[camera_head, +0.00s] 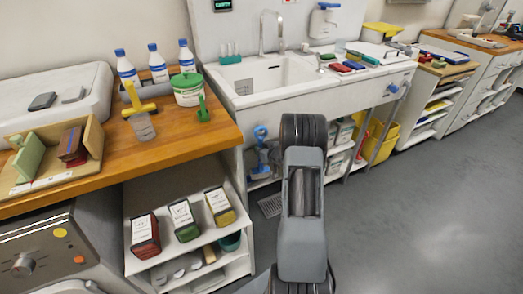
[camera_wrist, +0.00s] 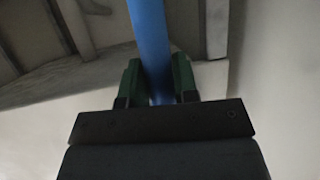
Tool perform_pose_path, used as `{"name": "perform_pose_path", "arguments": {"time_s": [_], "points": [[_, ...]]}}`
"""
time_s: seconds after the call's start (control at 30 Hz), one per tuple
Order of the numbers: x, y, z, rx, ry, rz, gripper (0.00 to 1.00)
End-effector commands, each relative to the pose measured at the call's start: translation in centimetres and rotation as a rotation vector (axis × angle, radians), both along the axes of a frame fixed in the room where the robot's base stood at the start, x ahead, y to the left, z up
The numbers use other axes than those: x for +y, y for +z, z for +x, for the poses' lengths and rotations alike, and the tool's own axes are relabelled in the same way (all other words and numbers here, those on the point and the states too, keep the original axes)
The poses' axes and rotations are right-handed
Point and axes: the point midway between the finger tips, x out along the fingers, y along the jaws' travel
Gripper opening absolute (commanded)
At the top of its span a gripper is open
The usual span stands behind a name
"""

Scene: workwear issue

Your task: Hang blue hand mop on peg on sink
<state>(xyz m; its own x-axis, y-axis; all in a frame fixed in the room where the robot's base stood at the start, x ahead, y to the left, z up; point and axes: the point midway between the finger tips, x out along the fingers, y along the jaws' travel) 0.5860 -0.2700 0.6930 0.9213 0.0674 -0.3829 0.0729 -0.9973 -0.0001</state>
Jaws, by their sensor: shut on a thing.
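In the wrist view my gripper (camera_wrist: 159,85) is shut on a straight blue handle (camera_wrist: 150,35), with one green-padded finger on each side. The handle runs up out of the top of the picture. I take it for the hand mop's handle; its ends are not visible. In the head view my gripper is hidden behind my own arm. The white sink (camera_head: 335,89) stands beyond my arm, with a small blue peg-like part (camera_head: 393,88) at the right of its front. Blue items (camera_head: 262,140) show under the sink, left of my arm; I cannot tell what they are.
A yellow bin (camera_head: 380,143) stands under the sink's right end. The grey floor (camera_head: 430,215) at right is clear.

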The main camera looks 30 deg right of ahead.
Motion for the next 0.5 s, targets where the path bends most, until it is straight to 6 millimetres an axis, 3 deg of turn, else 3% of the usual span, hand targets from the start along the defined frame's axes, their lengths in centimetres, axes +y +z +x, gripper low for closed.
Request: {"name": "perform_pose_path", "arguments": {"time_s": [0.27, 0.3, 0.5], "points": [[-0.02, 0.12, 0.03, -0.002, 0.0, -0.001, 0.0], [-0.03, 0.12, 0.03, -0.002, 0.0, -0.001, 0.29], [-0.08, 0.11, 0.02, -0.002, -0.002, -0.001, 0.48]]}}
